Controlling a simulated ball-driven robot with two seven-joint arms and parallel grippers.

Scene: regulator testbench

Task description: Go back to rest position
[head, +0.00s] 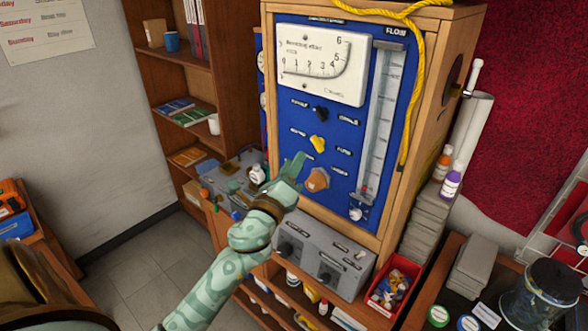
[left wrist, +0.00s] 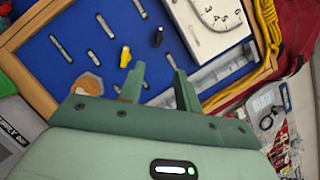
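My left gripper (head: 297,164) is in front of the blue regulator panel (head: 345,135), beside the yellow knob (head: 318,144) and the orange knob (head: 317,180). In the left wrist view its two fingers (left wrist: 159,76) stand apart with nothing held between them. The black knob (head: 320,113) sits above the yellow one. The left wrist view also shows the yellow knob (left wrist: 125,57) and the black knob (left wrist: 157,37) beyond the fingertips. Whether a finger touches the panel or a knob cannot be told. My right gripper is in neither view.
A grey control box (head: 318,258) and a red bin (head: 394,283) are below the panel. A yellow rope (head: 407,120) hangs at its right side. A wooden bookshelf (head: 172,75) is behind at left. Stacked grey blocks (head: 425,225) stand at right. Floor (head: 150,255) is clear at left.

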